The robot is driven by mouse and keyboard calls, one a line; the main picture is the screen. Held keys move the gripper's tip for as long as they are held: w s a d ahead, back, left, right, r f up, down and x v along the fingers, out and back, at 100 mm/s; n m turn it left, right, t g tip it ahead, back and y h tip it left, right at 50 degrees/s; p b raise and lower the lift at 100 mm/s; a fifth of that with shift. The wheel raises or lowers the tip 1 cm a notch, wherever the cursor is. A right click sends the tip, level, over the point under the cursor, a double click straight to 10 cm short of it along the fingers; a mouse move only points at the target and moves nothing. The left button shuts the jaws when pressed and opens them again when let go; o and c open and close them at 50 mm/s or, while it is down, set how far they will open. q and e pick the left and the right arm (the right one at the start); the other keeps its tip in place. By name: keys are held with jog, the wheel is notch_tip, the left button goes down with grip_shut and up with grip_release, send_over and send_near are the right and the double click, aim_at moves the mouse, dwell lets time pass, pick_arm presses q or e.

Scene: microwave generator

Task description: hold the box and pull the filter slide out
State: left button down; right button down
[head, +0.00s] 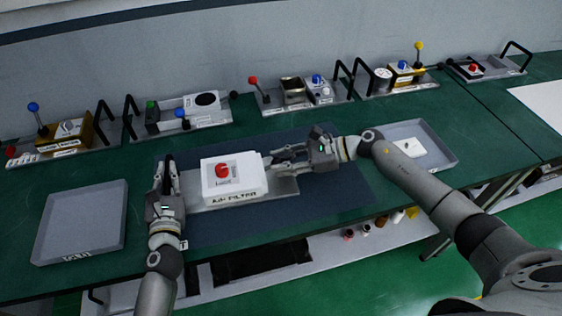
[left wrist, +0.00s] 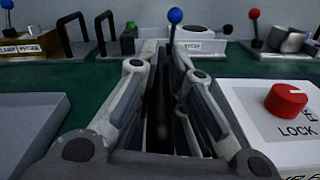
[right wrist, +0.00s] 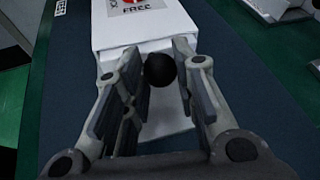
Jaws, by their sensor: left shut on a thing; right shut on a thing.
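The white air filter box (head: 234,180) stands on a grey base plate (head: 285,187) at the middle of the bench. A red knob (head: 222,171) is on its top, between LOCK and FREE markings; LOCK shows in the left wrist view. My left gripper (head: 166,164) is at the box's left side, shut on a dark upright handle (left wrist: 160,105), mostly hidden by the fingers. My right gripper (head: 274,160) is at the box's right side, shut on a black ball knob (right wrist: 160,69) at the filter slide's end.
An empty grey tray (head: 82,222) lies at the left. Another tray (head: 438,150) at the right holds a white piece (head: 408,147). Several fixtures with levers and black handles line the back. The dark mat (head: 330,205) in front is clear.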

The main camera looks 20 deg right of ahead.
pick_arm(q)
jog(key=shift+a+f, duration=0.3)
jog(key=shift+f, duration=0.15)
pick_arm(e)
jog(key=d, duration=1.2)
jog(key=shift+s+d+f, duration=0.1)
jog(key=shift+s+d, duration=0.15)
jog(key=shift+s, duration=0.1)
pick_arm(q)
jog(key=shift+d, duration=0.1)
pick_arm(e)
jog(key=c, duration=1.2)
grip_release()
jog(key=shift+d, duration=0.1)
jog(key=shift+c, duration=0.2)
jog(key=shift+o, duration=0.5)
